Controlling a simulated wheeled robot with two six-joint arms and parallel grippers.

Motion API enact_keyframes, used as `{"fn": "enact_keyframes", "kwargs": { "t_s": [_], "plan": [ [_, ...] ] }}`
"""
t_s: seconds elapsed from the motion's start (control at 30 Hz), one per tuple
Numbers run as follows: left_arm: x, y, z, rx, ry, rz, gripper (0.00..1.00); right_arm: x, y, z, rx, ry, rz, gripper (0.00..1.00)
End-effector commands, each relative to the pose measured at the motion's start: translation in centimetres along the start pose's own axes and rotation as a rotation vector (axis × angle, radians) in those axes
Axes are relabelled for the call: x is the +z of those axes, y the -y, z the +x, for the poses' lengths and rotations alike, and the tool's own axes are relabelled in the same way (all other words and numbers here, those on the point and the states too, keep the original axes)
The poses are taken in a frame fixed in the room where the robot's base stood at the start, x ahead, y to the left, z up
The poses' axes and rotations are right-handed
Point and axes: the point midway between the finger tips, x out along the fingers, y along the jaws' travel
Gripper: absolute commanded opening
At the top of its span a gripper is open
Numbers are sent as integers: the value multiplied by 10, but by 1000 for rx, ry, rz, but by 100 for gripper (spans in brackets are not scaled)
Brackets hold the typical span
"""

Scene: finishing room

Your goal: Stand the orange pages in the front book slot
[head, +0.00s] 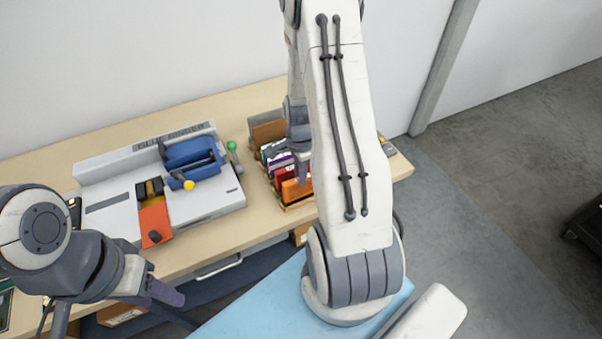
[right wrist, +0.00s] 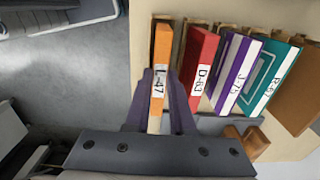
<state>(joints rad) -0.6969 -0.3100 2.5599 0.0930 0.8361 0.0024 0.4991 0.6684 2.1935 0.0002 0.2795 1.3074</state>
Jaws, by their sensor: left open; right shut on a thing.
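The orange pages (right wrist: 159,50), labelled L-47, stand upright between the purple-grey fingers of my right gripper (right wrist: 161,82) in the right wrist view. They are at the near end of the row in the wooden book rack (right wrist: 214,124), beside the red book. In the head view the orange pages (head: 296,189) show at the front of the rack; my right arm hides part of it. Whether their lower edge rests on the slot floor cannot be seen. My left gripper (head: 166,296) is open and empty, in front of the table's near edge.
A red book (right wrist: 200,62), a purple-and-white book (right wrist: 234,75), a teal book (right wrist: 263,78) and a brown one (right wrist: 297,88) stand in the rack. A grey gluing machine (head: 216,203) with a flat orange piece (head: 155,222) sits left of the rack.

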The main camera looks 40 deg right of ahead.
Motion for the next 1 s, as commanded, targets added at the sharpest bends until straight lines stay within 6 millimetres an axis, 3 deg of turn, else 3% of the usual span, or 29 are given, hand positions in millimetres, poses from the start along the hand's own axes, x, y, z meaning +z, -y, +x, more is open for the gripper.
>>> {"fn": "enact_keyframes", "kwargs": {
  "t_s": [1.0],
  "plan": [
    [0, 0, 4, 0, 0, 0, 50, 0, 0, 7, 0, 0, 1, 0]
  ]
}}
